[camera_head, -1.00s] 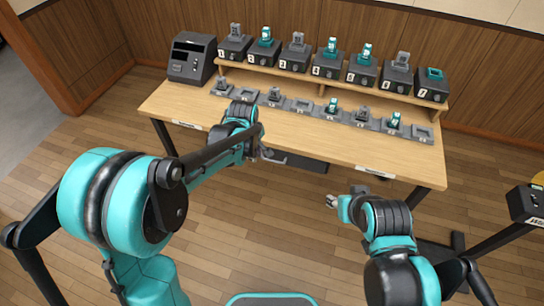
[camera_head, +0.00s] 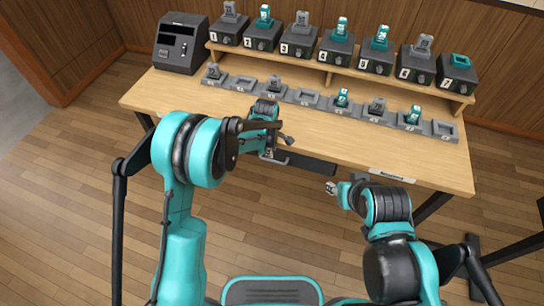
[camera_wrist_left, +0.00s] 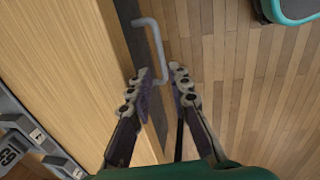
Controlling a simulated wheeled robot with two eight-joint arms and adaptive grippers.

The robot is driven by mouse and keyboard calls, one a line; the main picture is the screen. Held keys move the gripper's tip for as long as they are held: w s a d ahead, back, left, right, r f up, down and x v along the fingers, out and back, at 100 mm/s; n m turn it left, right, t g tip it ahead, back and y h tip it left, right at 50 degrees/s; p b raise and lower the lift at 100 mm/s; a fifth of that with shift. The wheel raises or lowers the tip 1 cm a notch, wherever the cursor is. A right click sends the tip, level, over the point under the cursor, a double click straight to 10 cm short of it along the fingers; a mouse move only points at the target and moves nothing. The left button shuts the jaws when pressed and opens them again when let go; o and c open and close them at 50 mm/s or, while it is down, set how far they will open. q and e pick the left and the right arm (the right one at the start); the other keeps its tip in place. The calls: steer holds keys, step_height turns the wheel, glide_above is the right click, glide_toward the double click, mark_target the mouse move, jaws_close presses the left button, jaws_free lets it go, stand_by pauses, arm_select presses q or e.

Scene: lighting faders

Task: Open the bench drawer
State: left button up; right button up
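The bench drawer (camera_head: 310,165) shows as a dark front under the bench's front edge and looks closed. Its grey bar handle (camera_wrist_left: 156,42) stands out from the dark drawer front (camera_wrist_left: 134,45) in the left wrist view. My left gripper (camera_wrist_left: 160,75) is open, with a finger on either side of the handle's near end; I cannot tell whether either finger touches it. In the head view the left gripper (camera_head: 272,150) is at the bench's front edge and partly hides the handle. My right gripper (camera_head: 331,188) hangs in front of the bench, apart from the drawer; its opening is too small to judge.
The wooden bench (camera_head: 220,105) carries a row of grey trays, some holding grey or teal pieces. Numbered dark boxes stand on a raised shelf (camera_head: 290,62) behind. A dark console (camera_head: 181,43) sits at the back left. The floor before the bench is clear.

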mark_target(272, 161)
arm_select(q)
steer(key=f+b, duration=0.1)
steer(key=f, duration=0.1)
steer(key=w+f+b, duration=0.1)
steer(key=f, duration=0.2)
steer(key=f+b, duration=0.1)
steer(key=f, duration=0.1)
steer(key=shift+w+d+f, duration=0.15)
steer(key=shift+d+f, duration=0.05)
jaws_close()
